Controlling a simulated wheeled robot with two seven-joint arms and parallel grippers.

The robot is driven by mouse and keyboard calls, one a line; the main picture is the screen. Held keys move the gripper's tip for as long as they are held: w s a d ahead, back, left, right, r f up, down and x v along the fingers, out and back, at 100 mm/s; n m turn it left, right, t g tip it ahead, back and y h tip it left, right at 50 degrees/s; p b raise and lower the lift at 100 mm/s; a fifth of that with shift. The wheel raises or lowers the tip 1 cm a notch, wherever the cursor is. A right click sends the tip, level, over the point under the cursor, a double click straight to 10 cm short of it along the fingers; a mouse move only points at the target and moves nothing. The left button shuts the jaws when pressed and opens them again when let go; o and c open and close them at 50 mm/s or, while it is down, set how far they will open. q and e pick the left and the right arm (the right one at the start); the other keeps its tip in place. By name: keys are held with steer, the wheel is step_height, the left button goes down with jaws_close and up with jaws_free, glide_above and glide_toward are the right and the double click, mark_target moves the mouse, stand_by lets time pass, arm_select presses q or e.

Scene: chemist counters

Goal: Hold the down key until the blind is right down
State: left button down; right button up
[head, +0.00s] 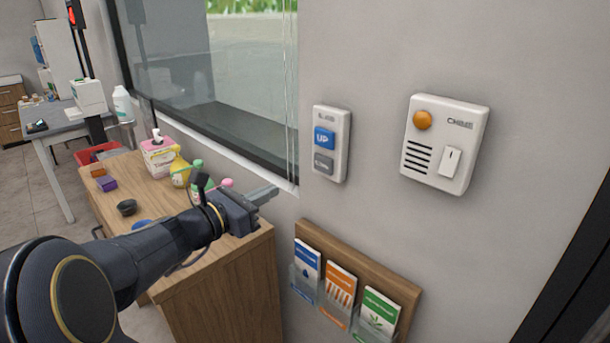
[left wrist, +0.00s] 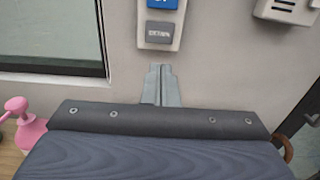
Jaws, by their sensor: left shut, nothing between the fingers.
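The blind control (head: 331,143) is a white wall plate with a blue UP key (head: 324,138) above a grey down key (head: 323,163). In the left wrist view the grey down key (left wrist: 159,33) sits just above my fingertips. My left gripper (head: 268,194) is shut and empty, left of and below the plate in the head view, apart from the key. It also shows in the left wrist view (left wrist: 160,72). The window (head: 215,60) shows clear glass with greenery outside; no lowered blind shows in the visible part. My right gripper is not in view.
A white chime box (head: 445,143) with an orange button and a rocker switch is right of the control. A leaflet rack (head: 355,255) hangs below. A wooden counter (head: 215,275) with bottles and a tissue box (head: 160,157) stands left, under the window.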

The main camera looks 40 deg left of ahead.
mark_target(322, 166)
arm_select(q)
steer(key=w, duration=0.4)
steer(key=w+p, duration=0.1)
steer(key=w, duration=0.4)
steer(key=w+d+p, duration=0.1)
steer(key=w, duration=0.3)
steer(key=shift+w+d, duration=0.1)
steer(key=shift+w, duration=0.2)
